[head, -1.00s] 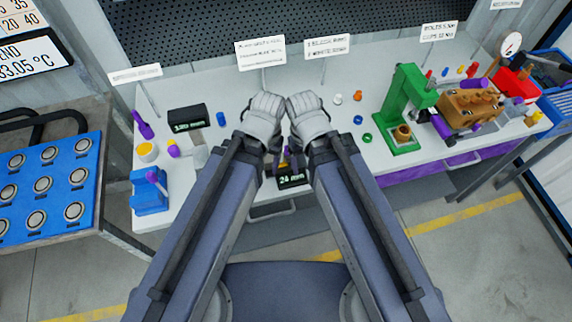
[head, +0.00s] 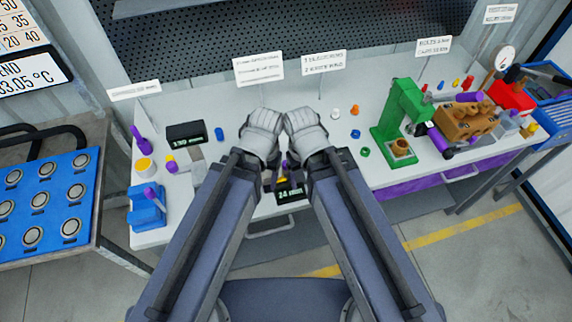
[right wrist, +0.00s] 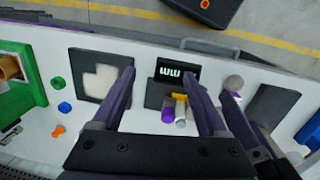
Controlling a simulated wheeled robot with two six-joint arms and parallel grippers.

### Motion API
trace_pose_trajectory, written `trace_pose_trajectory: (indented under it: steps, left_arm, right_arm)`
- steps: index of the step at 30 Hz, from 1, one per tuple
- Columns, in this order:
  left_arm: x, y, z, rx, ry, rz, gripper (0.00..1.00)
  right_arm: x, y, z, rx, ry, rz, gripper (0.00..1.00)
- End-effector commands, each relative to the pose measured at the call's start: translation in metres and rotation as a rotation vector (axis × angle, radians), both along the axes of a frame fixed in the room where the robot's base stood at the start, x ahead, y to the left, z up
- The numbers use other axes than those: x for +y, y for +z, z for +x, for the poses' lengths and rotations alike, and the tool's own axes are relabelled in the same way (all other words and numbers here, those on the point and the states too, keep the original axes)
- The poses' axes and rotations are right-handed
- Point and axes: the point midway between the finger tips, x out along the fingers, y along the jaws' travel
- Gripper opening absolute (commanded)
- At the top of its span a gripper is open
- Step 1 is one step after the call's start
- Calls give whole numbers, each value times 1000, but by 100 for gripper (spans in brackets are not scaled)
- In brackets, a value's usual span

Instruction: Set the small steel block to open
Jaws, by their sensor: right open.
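A small grey steel block (head: 508,121) stands at the right end of the bench, beside the brown pump body (head: 466,119). It is small here, and I cannot tell its setting. My left gripper (head: 262,133) and right gripper (head: 303,130) are side by side over the middle of the bench, well left of that block.
A green press (head: 400,118) stands between my grippers and the pump. A red box (head: 512,95) and a pressure gauge (head: 505,57) are behind the block. A blue holder (head: 147,208) is at the bench's left. Small coloured fittings lie around mid-bench.

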Motion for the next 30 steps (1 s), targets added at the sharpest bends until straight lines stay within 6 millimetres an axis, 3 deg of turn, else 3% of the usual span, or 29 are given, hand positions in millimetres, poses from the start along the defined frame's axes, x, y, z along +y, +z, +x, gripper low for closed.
trace_pose_trajectory:
  steps: [3,6,8,15,19,24,30]
  left_arm:
    - [0,0,0,0,0,0,67]
    - [0,2,0,0,0,0,67]
    - [0,4,0,0,0,0,67]
    - [0,17,0,0,-1,0,67]
    - [0,21,0,0,-1,0,67]
    - [0,22,0,0,-1,0,67]
    - [0,21,0,0,-1,0,67]
  right_arm:
    - [0,0,0,0,0,0,75]
    - [2,1,5,2,27,4,64]
    - [7,4,14,6,87,14,63]
    - [36,15,66,25,536,75,63]
    - [47,19,85,27,733,100,63]
    - [54,21,95,25,861,111,63]
    - [54,19,95,25,875,113,63]
